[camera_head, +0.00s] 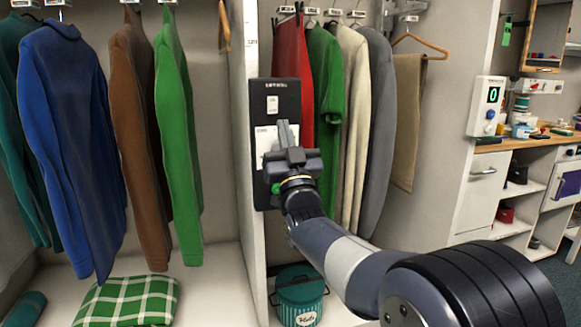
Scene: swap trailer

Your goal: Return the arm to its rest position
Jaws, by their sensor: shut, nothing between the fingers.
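My arm (350,262) reaches from the lower right toward a dark wall panel (261,193) on the end of the closet divider. My gripper (284,130) is shut and empty, its fingers in front of the panel. I cannot tell whether the fingertips touch it. The panel carries light switch plates (272,105), one of them partly hidden behind my gripper.
Clothes hang on both sides of the divider (247,40), including a blue garment (70,130) and a red one (293,70). A teal bin (300,292) stands below my arm. A device reading 0 (487,106) and a wooden counter (525,141) are at right.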

